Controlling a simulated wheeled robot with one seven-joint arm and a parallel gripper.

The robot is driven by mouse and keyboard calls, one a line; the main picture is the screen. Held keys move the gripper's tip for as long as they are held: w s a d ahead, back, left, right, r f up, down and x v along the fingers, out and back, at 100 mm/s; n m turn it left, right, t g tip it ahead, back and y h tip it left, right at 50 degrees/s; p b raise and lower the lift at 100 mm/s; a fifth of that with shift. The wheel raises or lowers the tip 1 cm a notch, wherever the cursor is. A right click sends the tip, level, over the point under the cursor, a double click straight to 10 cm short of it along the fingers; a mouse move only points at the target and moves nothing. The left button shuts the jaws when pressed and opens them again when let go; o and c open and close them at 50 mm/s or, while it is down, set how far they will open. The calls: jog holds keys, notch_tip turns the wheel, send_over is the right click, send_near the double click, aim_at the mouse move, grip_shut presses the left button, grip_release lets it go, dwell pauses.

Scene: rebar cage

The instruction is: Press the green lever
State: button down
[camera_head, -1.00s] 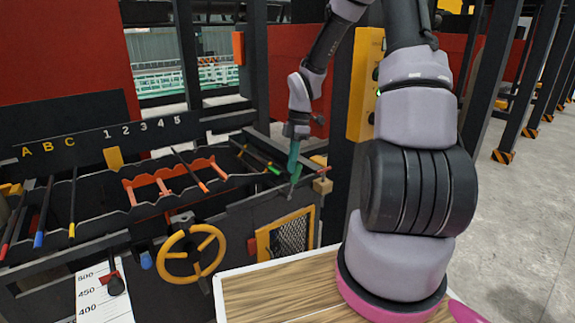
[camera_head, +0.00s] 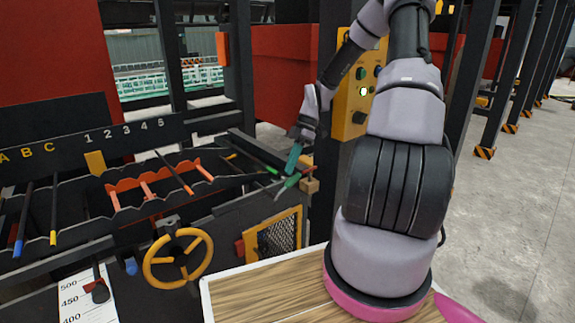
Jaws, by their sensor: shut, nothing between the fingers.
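The green lever (camera_head: 271,169) shows as a small green end on a dark rod at the right end of the lever rack. My gripper (camera_head: 279,192) is a little to the right of and below that green end in the picture. Its teal body and slim fingers tilt down to the left. The fingers are shut and empty. A small gap shows between fingers and lever in the picture; I cannot tell their distance in depth.
A wooden block (camera_head: 309,186) sits close to the right of my fingers. A yellow handwheel (camera_head: 178,260) and a yellow-framed mesh panel (camera_head: 272,236) are below. A yellow control box (camera_head: 352,100) stands behind my arm.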

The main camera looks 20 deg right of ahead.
jog(key=shift+w+d+f, duration=0.2)
jog(key=shift+d+f, duration=0.45)
jog(key=shift+d, duration=0.05)
jog(key=shift+d+f, duration=0.15)
jog(key=shift+f, duration=0.05)
jog(key=shift+s+d+f, duration=0.15)
jog(key=shift+s+f, duration=0.05)
jog(key=shift+f, duration=0.05)
notch_tip(320, 180, up, 11)
jog(key=shift+w+a, duration=0.25)
jog(key=shift+a, duration=0.1)
dwell(0.4)
